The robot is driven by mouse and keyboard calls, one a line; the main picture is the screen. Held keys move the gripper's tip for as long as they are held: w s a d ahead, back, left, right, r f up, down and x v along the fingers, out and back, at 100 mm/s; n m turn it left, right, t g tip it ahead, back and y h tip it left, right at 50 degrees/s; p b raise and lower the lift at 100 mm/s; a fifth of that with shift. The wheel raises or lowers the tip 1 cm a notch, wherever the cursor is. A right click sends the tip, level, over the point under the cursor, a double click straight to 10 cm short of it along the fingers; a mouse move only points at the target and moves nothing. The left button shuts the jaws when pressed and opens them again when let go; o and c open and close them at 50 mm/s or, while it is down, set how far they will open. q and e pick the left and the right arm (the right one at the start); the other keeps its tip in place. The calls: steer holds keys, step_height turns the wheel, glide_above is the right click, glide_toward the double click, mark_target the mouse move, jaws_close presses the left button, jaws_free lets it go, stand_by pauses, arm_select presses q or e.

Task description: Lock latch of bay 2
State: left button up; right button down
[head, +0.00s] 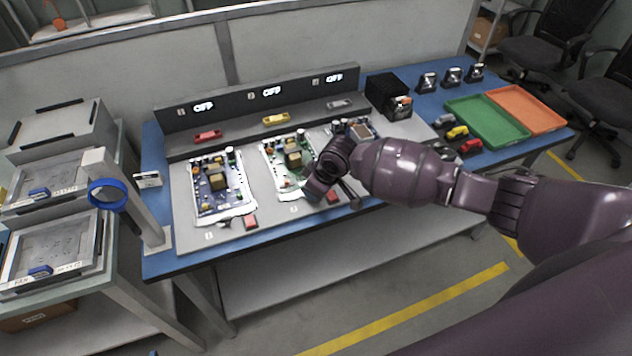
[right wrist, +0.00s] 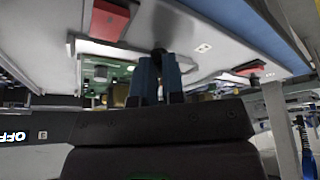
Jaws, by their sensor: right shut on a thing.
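The bay 2 circuit board (head: 290,155) sits in the middle of the grey bench fixture (head: 185,190). A red block (head: 333,196) lies at its front right; it also shows at the upper left of the right wrist view (right wrist: 108,18). A pale bar (right wrist: 90,50) runs along the board's front edge. My right gripper (head: 308,190) is at this front edge, left of the red block. In the right wrist view its blue fingers (right wrist: 159,75) are shut on a small dark knob (right wrist: 159,54), mostly hidden between them. My left gripper is out of view.
The bay 1 board (head: 218,185) and its red block (head: 250,222) are to the left. My arm partly hides the bay 3 board (head: 350,130). The displays (head: 271,92) read OFF. Green (head: 485,120) and orange (head: 530,108) trays lie right. A post with a blue ring (head: 108,195) stands left.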

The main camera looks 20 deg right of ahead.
steer(key=m+p, duration=0.1)
steer(key=p, duration=0.1)
steer(key=m+h+p, duration=0.1)
steer(key=shift+s+a+r+m+p, duration=0.15)
steer(key=shift+s+r+m+p, duration=0.05)
steer(key=shift+m+p, duration=0.2)
steer(key=shift+f+m+t+p, duration=0.1)
steer(key=shift+m+t+p, duration=0.2)
steer(key=shift+m+p, duration=0.15)
steer(key=shift+m+h+p, duration=0.3)
steer(key=shift+m+p, duration=0.05)
steer(key=shift+a+f+m+h+p, duration=0.15)
steer(key=shift+m+h+p, duration=0.3)
steer(key=shift+m, duration=0.95)
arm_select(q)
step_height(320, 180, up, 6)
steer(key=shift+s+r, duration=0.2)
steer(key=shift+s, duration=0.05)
arm_select(e)
steer(key=shift+m+h, duration=0.25)
steer(key=shift+m, duration=0.25)
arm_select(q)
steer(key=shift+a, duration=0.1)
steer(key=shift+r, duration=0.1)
